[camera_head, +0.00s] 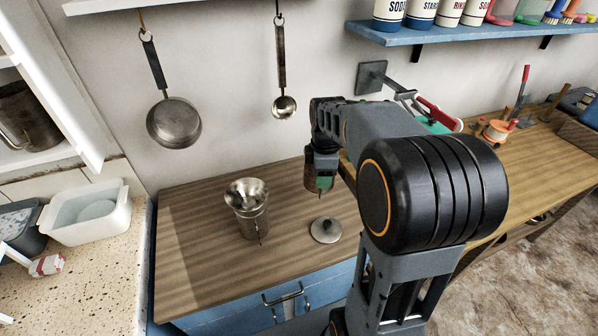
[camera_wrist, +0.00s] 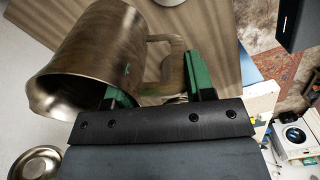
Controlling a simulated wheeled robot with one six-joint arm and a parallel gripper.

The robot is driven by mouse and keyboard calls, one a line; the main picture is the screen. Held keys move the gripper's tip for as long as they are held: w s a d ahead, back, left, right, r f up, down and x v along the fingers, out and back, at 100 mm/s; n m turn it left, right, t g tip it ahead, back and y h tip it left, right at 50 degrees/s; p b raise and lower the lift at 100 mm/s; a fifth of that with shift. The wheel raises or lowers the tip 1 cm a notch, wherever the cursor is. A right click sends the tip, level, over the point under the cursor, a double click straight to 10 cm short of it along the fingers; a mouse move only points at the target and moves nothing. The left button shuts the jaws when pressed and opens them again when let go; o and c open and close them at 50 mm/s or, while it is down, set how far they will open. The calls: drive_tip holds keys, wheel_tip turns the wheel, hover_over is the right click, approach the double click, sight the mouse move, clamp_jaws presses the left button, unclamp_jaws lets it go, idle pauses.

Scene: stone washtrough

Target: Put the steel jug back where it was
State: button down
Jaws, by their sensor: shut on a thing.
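The steel jug (camera_wrist: 95,50) is large in the wrist view, tilted in the picture with its open mouth toward the lower left. Its handle (camera_wrist: 168,42) runs between the green fingers of my gripper (camera_wrist: 160,82), which is shut on the jug. My arm hides much of this area. The exact finger contact is hard to see.
A pan (camera_head: 174,122) and a ladle (camera_head: 284,106) hang on the wall. The counter's left part is clear.

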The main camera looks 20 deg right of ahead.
drive_tip(key=w+f, duration=0.1)
drive_tip(key=w, duration=0.1)
drive_tip(key=w+f+p, duration=0.1)
drive_tip(key=w, duration=0.2)
drive_tip(key=w+f, duration=0.1)
drive_tip(key=w, duration=0.2)
drive_tip(key=shift+f+p, duration=0.15)
drive_tip(key=shift+p, duration=0.25)
drive_tip(key=w+f+p, duration=0.2)
drive_tip(key=w+f, duration=0.3)
drive_tip(key=f, duration=0.4)
drive_tip(key=shift+w+d+f, duration=0.15)
drive_tip(key=shift+w+f, duration=0.1)
drive_tip(key=shift+w, duration=0.1)
drive_tip(key=shift+f, duration=0.2)
drive_tip(key=shift+c, duration=2.4)
unclamp_jaws()
